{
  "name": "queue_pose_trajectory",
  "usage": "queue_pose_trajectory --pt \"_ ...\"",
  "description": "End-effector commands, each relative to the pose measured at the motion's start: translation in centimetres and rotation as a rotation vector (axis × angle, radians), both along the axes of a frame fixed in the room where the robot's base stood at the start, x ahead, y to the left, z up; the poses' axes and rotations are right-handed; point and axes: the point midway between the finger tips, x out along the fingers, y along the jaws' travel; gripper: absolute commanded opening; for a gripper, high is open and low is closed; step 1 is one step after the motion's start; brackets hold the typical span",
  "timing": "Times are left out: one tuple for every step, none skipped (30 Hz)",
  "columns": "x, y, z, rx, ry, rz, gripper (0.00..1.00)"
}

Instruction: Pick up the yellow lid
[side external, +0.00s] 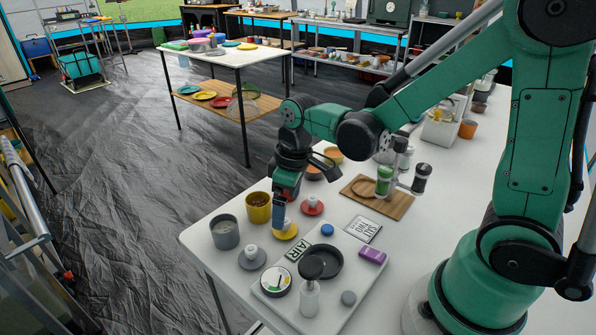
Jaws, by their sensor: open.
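The yellow lid (284,234), a flat disc with a pale knob, lies on the white table near its front left corner. My gripper (279,220) points down right above it, with its fingertips close to the knob and partly covering the lid's back edge. The gripper is open. I cannot tell from this view whether a finger touches the lid. A yellow pot (258,209) stands just behind and to the left of the lid.
Close by are a red lid (312,208), a grey lid (252,260) and a grey pot (225,234). A white tray (345,313) with a black pan (327,265) and a pump bottle (310,297) lies in front. A wooden board (398,208) is to the right.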

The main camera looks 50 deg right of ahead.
Motion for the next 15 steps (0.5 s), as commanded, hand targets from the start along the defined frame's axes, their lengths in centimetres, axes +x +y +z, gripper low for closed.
queue_pose_trajectory --pt "0.1 0.0 -0.4 0.000 0.001 0.001 0.98" --pt "0.1 0.0 -0.6 0.000 0.000 0.001 0.98" --pt "0.2 0.1 -1.0 0.000 0.000 0.001 0.98" --pt "0.2 0.1 -1.4 0.000 0.000 0.000 0.98" --pt "0.2 0.1 -1.7 0.000 0.000 0.000 0.98" --pt "0.3 0.1 -2.2 0.000 -0.001 0.000 0.98" --pt "0.3 0.1 -2.6 -0.001 -0.001 0.000 0.98" --pt "0.4 0.1 -2.9 -0.001 -0.001 0.000 0.98" --pt "0.4 0.2 -3.3 -0.001 -0.001 0.000 0.98" --pt "0.5 0.2 -3.6 -0.001 -0.001 0.000 0.98" --pt "0.5 0.2 -3.9 -0.001 -0.001 0.000 0.98" --pt "0.5 0.2 -4.2 -0.001 -0.001 0.000 0.98" --pt "0.6 0.2 -4.4 -0.001 -0.001 0.000 0.98" --pt "0.6 0.2 -4.6 -0.001 -0.001 0.000 0.98" --pt "0.6 0.2 -4.8 -0.001 -0.001 0.000 0.98"
